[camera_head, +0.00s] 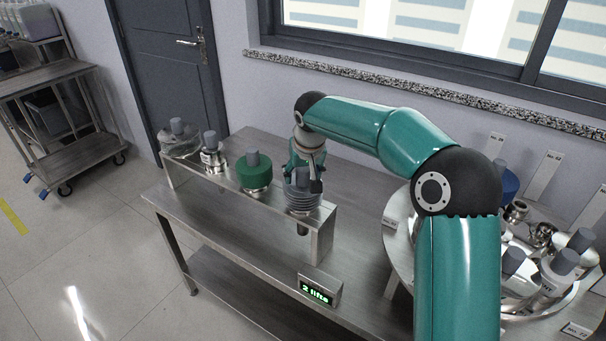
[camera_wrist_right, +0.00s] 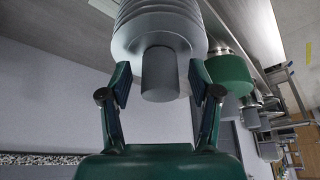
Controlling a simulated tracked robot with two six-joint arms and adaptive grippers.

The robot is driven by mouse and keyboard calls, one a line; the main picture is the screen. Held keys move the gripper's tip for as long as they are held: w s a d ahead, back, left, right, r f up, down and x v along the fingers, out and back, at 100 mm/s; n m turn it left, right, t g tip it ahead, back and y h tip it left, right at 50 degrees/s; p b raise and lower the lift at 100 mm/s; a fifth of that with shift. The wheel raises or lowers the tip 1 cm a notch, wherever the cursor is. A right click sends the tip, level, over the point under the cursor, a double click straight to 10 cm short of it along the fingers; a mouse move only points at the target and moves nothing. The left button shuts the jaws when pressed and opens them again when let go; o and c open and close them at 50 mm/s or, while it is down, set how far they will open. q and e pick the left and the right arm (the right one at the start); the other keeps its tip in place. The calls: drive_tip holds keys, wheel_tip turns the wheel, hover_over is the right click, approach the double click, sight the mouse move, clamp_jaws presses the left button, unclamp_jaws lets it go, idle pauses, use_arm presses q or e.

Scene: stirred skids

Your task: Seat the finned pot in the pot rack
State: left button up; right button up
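The finned pot (camera_head: 303,199) is grey with stacked ring fins. It stands upright at the right end of the pot rack (camera_head: 228,199), a raised metal shelf, and a dark part shows below the shelf under it. My right gripper (camera_head: 303,179) is over the pot's top. In the right wrist view the finned pot (camera_wrist_right: 160,30) fills the top. My right gripper's fingers (camera_wrist_right: 160,82) are spread on both sides of its grey knob (camera_wrist_right: 159,75), with a gap on each side. My left gripper is not in view.
A green pot (camera_head: 254,173), a metal pot (camera_head: 212,154) and another pot (camera_head: 178,141) stand along the rack to the left. A small lit display (camera_head: 317,291) is on the bench front. A round tray (camera_head: 396,262) with several pots stands at right. Wall and window are behind.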

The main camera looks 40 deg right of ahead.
drive_tip(key=v, duration=1.2)
drive_tip(key=shift+w+f, duration=0.1)
idle(0.7)
